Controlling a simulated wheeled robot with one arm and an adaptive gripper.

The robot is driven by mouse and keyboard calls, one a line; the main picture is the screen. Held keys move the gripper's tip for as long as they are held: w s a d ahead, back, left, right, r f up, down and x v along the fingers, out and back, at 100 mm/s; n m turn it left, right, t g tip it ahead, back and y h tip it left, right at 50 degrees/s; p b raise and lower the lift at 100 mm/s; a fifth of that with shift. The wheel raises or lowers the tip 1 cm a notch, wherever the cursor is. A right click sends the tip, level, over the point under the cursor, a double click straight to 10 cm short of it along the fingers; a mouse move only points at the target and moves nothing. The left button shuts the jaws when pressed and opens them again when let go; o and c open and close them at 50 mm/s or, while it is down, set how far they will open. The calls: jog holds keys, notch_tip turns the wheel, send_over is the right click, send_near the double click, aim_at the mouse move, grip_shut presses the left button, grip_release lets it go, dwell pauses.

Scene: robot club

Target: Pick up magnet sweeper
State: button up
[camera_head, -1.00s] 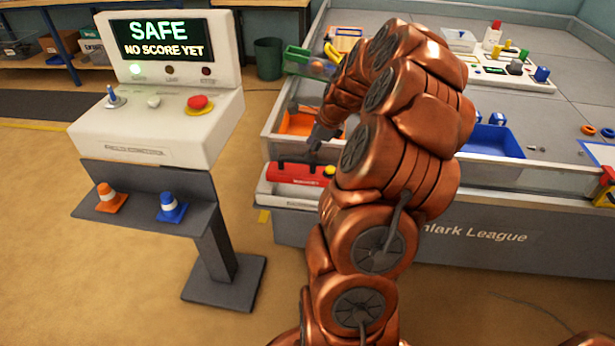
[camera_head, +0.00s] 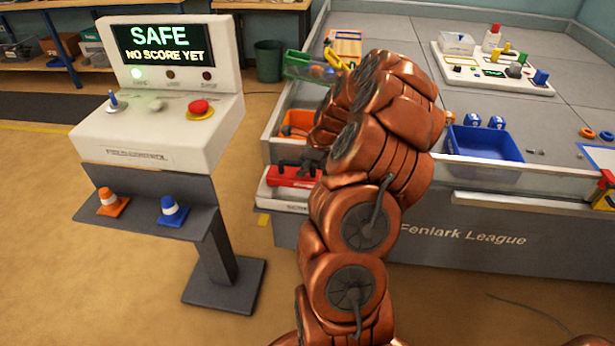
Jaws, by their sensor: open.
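A red block-shaped tool with a dark handle, which looks like the magnet sweeper (camera_head: 290,178), lies on a white ledge (camera_head: 283,199) at the front left corner of the arena table. Its right end is hidden behind my copper arm. My gripper (camera_head: 302,162) is open, small and dark in the head view. It is right at the sweeper's handle, pointing down and left. I cannot tell whether the fingers touch or surround the handle.
An orange bin (camera_head: 298,122) sits just behind the sweeper, and a blue bin (camera_head: 484,144) is to the right. Floor between console and table is clear.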

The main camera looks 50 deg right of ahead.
grip_shut()
dwell(0.3)
dwell(0.5)
